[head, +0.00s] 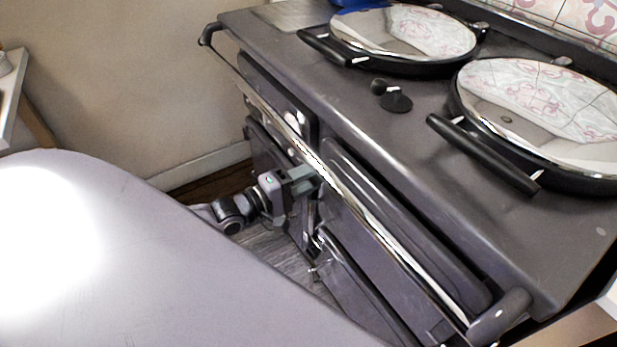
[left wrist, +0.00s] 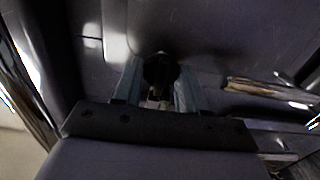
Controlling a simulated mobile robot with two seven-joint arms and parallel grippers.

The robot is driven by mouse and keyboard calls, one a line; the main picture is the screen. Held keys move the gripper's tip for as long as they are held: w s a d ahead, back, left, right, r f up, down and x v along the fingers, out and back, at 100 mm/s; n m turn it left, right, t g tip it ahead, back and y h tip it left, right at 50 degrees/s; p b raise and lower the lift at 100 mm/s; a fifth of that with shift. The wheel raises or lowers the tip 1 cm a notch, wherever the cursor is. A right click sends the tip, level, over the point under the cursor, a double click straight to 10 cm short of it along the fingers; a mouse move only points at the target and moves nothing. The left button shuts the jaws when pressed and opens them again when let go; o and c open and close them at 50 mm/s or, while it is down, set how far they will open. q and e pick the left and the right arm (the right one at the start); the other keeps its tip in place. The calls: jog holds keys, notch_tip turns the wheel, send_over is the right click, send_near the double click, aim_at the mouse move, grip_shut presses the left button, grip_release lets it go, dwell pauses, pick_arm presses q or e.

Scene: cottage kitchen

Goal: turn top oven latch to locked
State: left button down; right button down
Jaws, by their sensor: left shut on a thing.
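My left gripper (head: 303,181) reaches in from the left to the front of the dark grey range cooker (head: 350,110), beneath its chrome rail. In the left wrist view, its two fingers (left wrist: 158,88) are closed on a dark round knob, the top oven latch (left wrist: 159,69). The latch is hidden in the head view behind my gripper and the rail, and its turned position cannot be told. A chrome bar (left wrist: 262,91) lies to the right of the fingers in the left wrist view. My right gripper is not in view.
The chrome rail (head: 330,172) runs along the cooker front, close to my gripper. Two round chrome hob lids (head: 405,30) with black handles are on top. A dark oven door (head: 405,222) is right of my gripper. A wall (head: 120,75) is at left.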

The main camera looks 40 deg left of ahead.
pick_arm(q)
jog(key=c, duration=0.6)
grip_release()
jog(key=shift+p+v, duration=0.45)
jog(key=shift+v, duration=3.15)
jog(key=shift+d, duration=0.1)
